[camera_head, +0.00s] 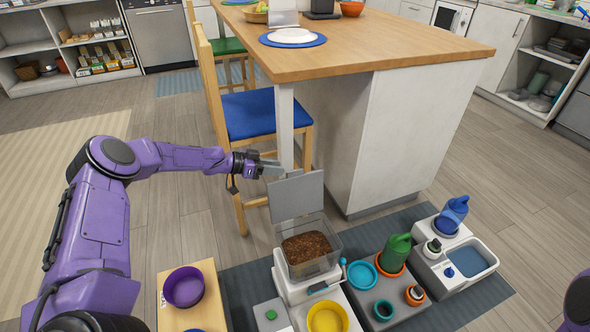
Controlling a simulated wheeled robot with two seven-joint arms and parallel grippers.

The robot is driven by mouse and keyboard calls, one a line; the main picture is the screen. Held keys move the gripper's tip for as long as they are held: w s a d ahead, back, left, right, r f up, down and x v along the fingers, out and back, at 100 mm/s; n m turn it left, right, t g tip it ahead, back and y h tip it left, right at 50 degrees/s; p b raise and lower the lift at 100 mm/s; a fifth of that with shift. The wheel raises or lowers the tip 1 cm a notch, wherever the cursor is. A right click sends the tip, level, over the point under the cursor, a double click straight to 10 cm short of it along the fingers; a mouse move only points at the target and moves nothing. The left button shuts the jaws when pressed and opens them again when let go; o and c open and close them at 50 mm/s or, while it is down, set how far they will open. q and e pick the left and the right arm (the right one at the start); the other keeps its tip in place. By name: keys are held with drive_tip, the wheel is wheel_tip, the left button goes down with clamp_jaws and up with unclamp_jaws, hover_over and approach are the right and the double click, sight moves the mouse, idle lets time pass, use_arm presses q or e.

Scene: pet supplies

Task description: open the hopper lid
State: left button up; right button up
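The hopper (312,262) is a see-through bin of brown kibble on a white feeder base, low in the middle of the view. Its grey lid (297,198) stands up steeply along the bin's far side, and the bin's top is uncovered. My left gripper (278,169) is just above the lid's top left corner. I cannot tell whether it touches the lid, and its fingers are too small to tell open from shut. My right gripper is not in view; only a purple part of my arm shows at the right edge.
A yellow bowl (327,317) sits in front of the hopper. A purple bowl (184,287) stands to the left, and a green scoop-like container (396,252) to the right. A wooden chair (252,113) and the island (400,125) stand close behind the lid.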

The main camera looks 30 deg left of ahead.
use_arm(q)
drive_tip(key=x, duration=0.6)
drive_tip(key=shift+w+f, duration=0.1)
drive_tip(key=shift+f, duration=0.1)
drive_tip(key=shift+w+d+f+b, duration=0.15)
drive_tip(key=shift+w+d+b, duration=0.15)
drive_tip(key=shift+w+d, duration=0.25)
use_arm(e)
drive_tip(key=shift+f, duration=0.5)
